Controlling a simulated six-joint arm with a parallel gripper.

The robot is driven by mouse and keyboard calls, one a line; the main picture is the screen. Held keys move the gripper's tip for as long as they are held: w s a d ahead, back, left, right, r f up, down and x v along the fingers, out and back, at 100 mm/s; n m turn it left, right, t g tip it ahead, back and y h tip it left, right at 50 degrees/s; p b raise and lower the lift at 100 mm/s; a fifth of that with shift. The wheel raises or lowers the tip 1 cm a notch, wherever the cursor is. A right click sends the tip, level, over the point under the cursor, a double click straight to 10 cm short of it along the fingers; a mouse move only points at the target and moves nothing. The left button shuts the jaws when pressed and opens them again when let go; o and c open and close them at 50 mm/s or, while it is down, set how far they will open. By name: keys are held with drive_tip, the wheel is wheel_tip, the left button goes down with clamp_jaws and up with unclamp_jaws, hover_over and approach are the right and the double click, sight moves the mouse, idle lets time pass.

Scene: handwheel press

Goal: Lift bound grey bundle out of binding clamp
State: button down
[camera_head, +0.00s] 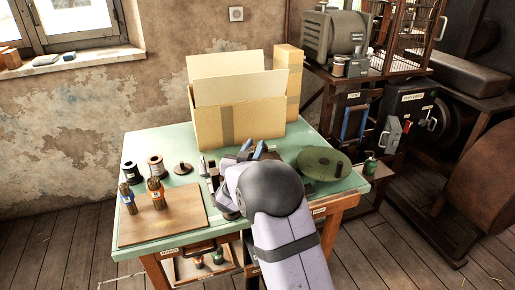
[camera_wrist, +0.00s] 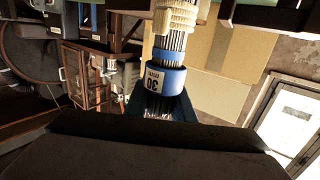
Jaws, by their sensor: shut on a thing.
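In the wrist view the grey bundle (camera_wrist: 172,41) is a sheaf of thin grey rods. It has a cream cord wrap (camera_wrist: 177,16) near the top of the picture and a blue band (camera_wrist: 165,78) marked 30 below it. My gripper (camera_wrist: 157,108) is shut on the bundle just beyond the band, with dark blue fingers on either side. Dark parts at the top edge of the wrist view may belong to the binding clamp; I cannot tell whether the bundle touches them. In the head view my gripper's blue fingertips (camera_head: 254,149) show above the wrist, which hides the bundle and most of the clamp area.
A tall open cardboard box (camera_head: 240,122) stands close behind my gripper.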

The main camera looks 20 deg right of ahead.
sight(249, 149)
drive_tip(key=s+a+r, duration=0.2)
drive_tip(key=s, duration=0.1)
drive_tip(key=s+a+r, duration=0.1)
drive_tip(key=s, duration=0.1)
drive_tip(key=shift+s+a+r+b, duration=0.1)
drive_tip(key=shift+a+b, duration=0.1)
drive_tip(key=shift+b, duration=0.2)
